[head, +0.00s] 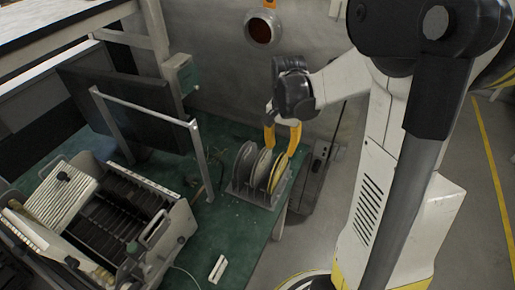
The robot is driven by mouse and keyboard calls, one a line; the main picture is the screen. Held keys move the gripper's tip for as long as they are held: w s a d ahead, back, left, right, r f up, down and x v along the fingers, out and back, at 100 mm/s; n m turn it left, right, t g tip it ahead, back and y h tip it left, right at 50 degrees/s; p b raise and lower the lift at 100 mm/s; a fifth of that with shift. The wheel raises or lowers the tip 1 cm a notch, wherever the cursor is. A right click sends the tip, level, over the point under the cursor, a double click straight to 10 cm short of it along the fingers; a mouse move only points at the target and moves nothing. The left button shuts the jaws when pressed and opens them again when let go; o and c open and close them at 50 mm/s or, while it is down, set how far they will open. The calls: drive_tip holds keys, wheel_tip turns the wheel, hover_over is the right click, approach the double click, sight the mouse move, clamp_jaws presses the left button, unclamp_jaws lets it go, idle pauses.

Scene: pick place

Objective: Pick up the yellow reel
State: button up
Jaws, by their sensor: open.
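The yellow reel (278,174) stands upright at the right end of a small grey rack (252,195), beside paler grey reels (244,163). The rack sits near the right edge of the green-topped table. My gripper (280,150) has yellow fingers and points down just above the reels. Its fingers are apart, with nothing seen held between them. The right finger overlaps the upper edge of the yellow reel in the picture. I cannot tell whether it touches the reel.
A machine with a slotted tray (118,213) stands on the green table (215,228) at the left. A metal frame (148,108) with a dark panel (108,98) rises behind it. A small white piece (217,269) lies at the front. A wall is close behind the reels.

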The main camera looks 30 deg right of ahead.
sight(279, 164)
drive_tip(key=f+b, duration=0.1)
drive_tip(key=f, duration=0.3)
drive_tip(key=shift+s+f+b, duration=0.2)
drive_tip(key=shift+f+b, duration=0.05)
drive_tip(key=shift+b, duration=0.15)
wheel_tip(279, 164, down, 6)
drive_tip(key=b, duration=0.3)
drive_tip(key=shift+s+a, duration=0.1)
drive_tip(key=shift+a, duration=0.05)
clamp_jaws()
